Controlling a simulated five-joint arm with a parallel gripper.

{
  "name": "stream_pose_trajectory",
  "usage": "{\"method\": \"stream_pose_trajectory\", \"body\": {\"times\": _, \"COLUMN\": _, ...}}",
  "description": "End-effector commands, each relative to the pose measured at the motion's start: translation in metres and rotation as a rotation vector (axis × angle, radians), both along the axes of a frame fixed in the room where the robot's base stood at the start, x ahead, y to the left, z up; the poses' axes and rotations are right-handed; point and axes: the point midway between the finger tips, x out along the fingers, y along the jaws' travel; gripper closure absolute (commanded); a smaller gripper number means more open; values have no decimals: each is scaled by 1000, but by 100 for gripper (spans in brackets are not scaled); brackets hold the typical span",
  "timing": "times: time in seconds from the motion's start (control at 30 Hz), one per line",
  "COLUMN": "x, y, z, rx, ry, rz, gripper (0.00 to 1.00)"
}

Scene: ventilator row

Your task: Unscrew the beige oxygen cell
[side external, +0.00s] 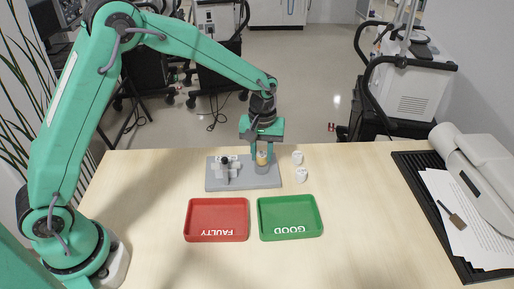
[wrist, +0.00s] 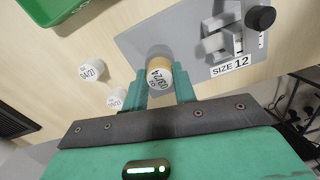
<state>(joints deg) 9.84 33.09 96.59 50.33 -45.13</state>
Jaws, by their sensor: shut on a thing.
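The beige oxygen cell (side external: 262,158) stands upright at the right part of a grey base plate (side external: 244,181). In the wrist view the beige cell (wrist: 159,75) has a white top label with a date printed on it. My gripper (side external: 262,152) points down over it and is shut on the cell, with one green finger on each side; the fingers also show in the wrist view (wrist: 161,88). The cell's lower part and its seat are mostly hidden. I cannot tell how far the cell is threaded in.
A grey clamp with a black knob (side external: 225,161) stands on the plate's left. Two white cells (side external: 297,158) (side external: 301,175) stand right of the plate. A red FAULTY tray (side external: 216,236) and a green GOOD tray (side external: 261,228) lie in front.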

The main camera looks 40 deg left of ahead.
Motion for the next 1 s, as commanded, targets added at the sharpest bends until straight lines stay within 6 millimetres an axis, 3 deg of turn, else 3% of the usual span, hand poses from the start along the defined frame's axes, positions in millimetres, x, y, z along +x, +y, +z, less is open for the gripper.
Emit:
{"method": "stream_pose_trajectory", "body": {"times": 0.6, "x": 0, "y": 0, "z": 0, "rx": 0, "ry": 0, "rz": 438, "gripper": 93}}
{"method": "stream_pose_trajectory", "body": {"times": 1.0, "x": 0, "y": 0, "z": 0, "rx": 1, "ry": 1, "rz": 466, "gripper": 93}}
